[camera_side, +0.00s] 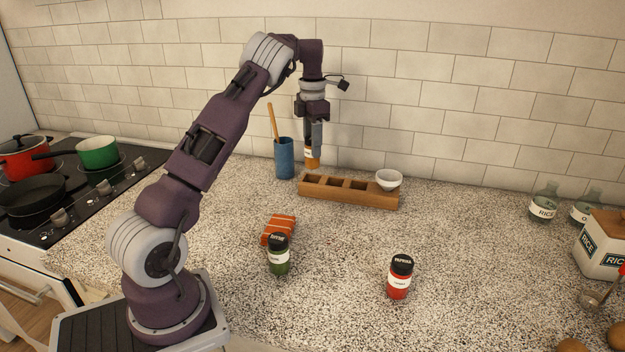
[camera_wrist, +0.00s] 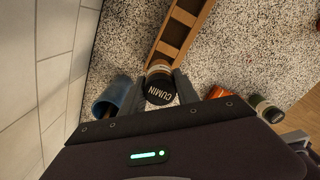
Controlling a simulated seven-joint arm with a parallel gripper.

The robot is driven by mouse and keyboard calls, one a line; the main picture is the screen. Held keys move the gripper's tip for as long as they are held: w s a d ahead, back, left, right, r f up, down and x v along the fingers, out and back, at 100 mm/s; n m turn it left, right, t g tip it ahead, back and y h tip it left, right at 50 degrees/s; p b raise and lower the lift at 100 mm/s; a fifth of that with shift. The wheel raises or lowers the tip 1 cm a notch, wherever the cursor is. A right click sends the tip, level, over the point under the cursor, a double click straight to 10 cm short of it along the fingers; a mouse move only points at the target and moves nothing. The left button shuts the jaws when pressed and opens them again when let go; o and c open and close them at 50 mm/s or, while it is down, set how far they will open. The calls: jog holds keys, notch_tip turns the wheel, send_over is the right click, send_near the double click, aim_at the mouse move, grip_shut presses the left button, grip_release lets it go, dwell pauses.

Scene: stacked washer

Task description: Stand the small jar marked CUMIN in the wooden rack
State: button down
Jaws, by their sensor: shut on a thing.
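The CUMIN jar, with a black lid and brownish-orange body, shows its lid lettering in the wrist view (camera_wrist: 159,88). Its lower part also shows in the side view (camera_side: 312,160). My gripper (camera_side: 313,147) is shut on the jar and holds it roughly upright, fingers pointing down. The wooden rack (camera_side: 350,197) lies on the counter with open square compartments; it also shows in the wrist view (camera_wrist: 158,52). The jar is at the rack's left end, its base seemingly just above the rack. The jar hides that end in the wrist view.
A white bowl (camera_side: 389,180) sits at the rack's right end. A blue cup (camera_side: 285,158) with a wooden utensil stands close left of the jar. A green jar (camera_side: 279,258), striped orange cloth (camera_side: 279,229) and red PAPRIKA jar (camera_side: 400,278) are in front. The tiled wall is behind.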

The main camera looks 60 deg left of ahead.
aim_at(313, 166)
notch_tip(313, 166, down, 7)
jog(key=shift+r, duration=0.1)
jog(key=c, duration=0.9)
grip_release()
